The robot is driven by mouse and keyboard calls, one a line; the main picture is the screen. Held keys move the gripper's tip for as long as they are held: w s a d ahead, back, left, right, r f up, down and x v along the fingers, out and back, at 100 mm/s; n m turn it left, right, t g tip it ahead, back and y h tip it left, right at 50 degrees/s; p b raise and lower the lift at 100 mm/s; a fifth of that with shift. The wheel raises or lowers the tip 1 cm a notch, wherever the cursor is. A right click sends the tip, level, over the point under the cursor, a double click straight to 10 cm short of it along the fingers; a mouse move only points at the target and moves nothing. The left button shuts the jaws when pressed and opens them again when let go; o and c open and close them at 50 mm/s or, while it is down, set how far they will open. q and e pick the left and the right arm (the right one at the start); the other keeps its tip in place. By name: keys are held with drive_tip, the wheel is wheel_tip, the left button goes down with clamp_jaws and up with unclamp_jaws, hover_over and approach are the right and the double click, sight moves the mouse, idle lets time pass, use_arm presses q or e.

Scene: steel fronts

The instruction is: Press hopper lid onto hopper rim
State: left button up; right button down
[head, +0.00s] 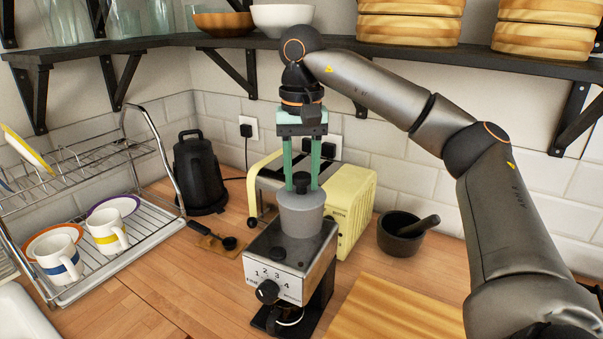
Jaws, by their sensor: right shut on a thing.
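The grinder (292,262) stands on the wooden counter with a numbered dial on its front. Its grey hopper (301,222) rises from the top. The hopper lid (302,197), with a black knob, is at the top of the hopper and looks roughly level. My right gripper (302,186) comes down from above, its two green fingers shut on the lid at the knob. I cannot tell whether the lid is fully seated on the rim or a slight gap remains. My left gripper is not in view.
A yellow toaster (353,208) stands close behind the grinder. A black kettle (199,172) and a dish rack (157,238) with cups are at left. A mortar (401,236) and a wooden board (402,310) are at right. A dark shelf (225,42) runs above.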

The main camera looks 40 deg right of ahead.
sight(301, 175)
drive_tip(key=shift+c, duration=1.9)
unclamp_jaws()
drive_tip(key=shift+r, duration=0.1)
wheel_tip(301, 175, up, 5)
drive_tip(key=shift+p, duration=1.1)
wheel_tip(301, 175, up, 7)
drive_tip(key=shift+r, duration=0.2)
